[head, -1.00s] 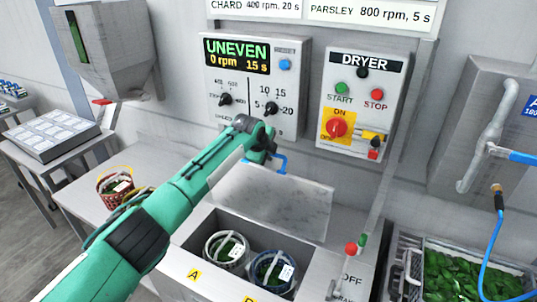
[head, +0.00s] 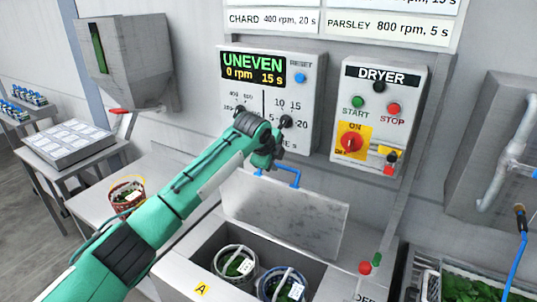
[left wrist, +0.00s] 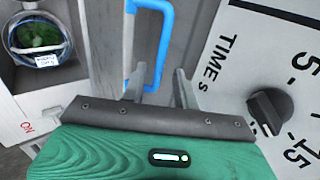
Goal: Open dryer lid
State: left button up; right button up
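The dryer lid (head: 287,218) is a grey metal panel standing raised and tilted at the back of the dryer opening. Its blue handle (head: 290,177) is at its top edge, and the handle also shows in the left wrist view (left wrist: 166,40). Inside the open dryer are two baskets of greens, a white-rimmed one (head: 236,262) and a blue-rimmed one (head: 282,286). My left gripper (head: 267,165) is at the lid's top edge, close to the handle. In the left wrist view its fingers (left wrist: 160,80) are apart, with the handle near their tips; contact cannot be told. My right gripper is not in view.
The control panel (head: 310,98) with knobs and an UNEVEN display is right behind my left gripper. The dryer switch box (head: 378,115) is to its right. A red basket (head: 126,194) stands on the left counter. Greens (head: 475,288) lie in a bin at right.

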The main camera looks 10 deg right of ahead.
pick_arm(q)
jog(key=b+v, duration=0.1)
jog(key=v, duration=0.6)
jog(key=shift+b, duration=0.3)
